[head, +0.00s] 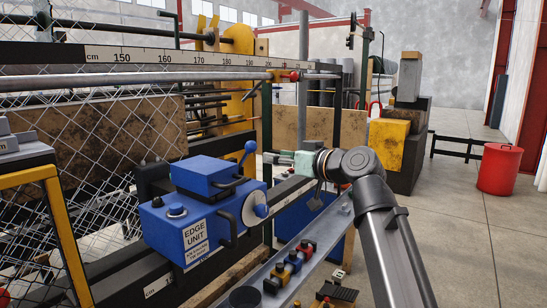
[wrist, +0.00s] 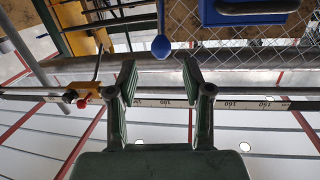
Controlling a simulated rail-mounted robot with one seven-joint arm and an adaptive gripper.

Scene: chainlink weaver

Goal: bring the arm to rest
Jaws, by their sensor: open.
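My arm reaches in from the lower right in the head view. Its gripper (head: 272,158) points left, just right of the blue ball-topped lever of the blue edge unit (head: 180,225). In the wrist view my gripper (wrist: 160,82) has its two green-padded fingers spread, with nothing held between them. The blue lever ball (wrist: 161,47) shows beyond the fingertips and appears apart from them. A corner of a blue body shows at the top right of that view.
A ruler rail (head: 200,60) and a chain-link mesh (head: 100,130) stand at the left and behind. A tool rail (head: 275,265) with coloured blocks runs below my arm.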

